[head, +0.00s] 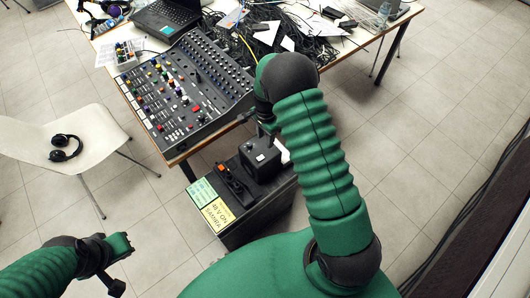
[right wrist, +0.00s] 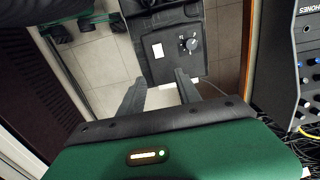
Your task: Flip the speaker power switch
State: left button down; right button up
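A dark speaker-like box (head: 236,228) stands on the floor beside the table, with green and yellow labels on its top. A black strip with an orange-red spot (head: 221,169) and a small black box (head: 260,158) sit on it. In the right wrist view a black unit (right wrist: 172,65) shows a round knob (right wrist: 189,43) and a white patch. I cannot tell which part is the power switch. My right gripper (right wrist: 160,88) is open and empty, its fingers apart just short of that unit; the arm partly hides it in the head view. My left gripper (head: 118,262) is away at the lower left, holding nothing visible.
A mixing console (head: 183,85) covers the table's near end, close to the right gripper. A white chair (head: 62,135) with headphones (head: 66,147) stands at left. Floor at right is mostly clear.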

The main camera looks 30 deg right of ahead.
send_over(262, 156)
jog(key=d, duration=0.2)
notch_tip(262, 156, down, 5)
jog(key=shift+s+a+f, duration=0.1)
jog(key=a+f, duration=0.1)
jog(key=f, duration=0.1)
jog(key=a+f, duration=0.1)
jog(key=f, duration=0.1)
jog(key=shift+a+p, duration=0.1)
jog(key=shift+p, duration=0.2)
jog(key=shift+a+f, duration=0.1)
jog(key=shift+f, duration=0.35)
jog(key=shift+d+f, duration=0.2)
jog(key=shift+d, duration=0.55)
jog(key=shift+c, duration=0.8)
jog(key=shift+d, duration=0.1)
jog(key=shift+c, duration=2.4)
jog(key=shift+a, duration=0.25)
jog(key=shift+c, duration=1.1)
pick_arm(q)
jog(key=shift+w+a+r, duration=0.1)
jog(key=shift+a+r, duration=0.15)
pick_arm(e)
jog(key=shift+a, duration=0.25)
grip_shut()
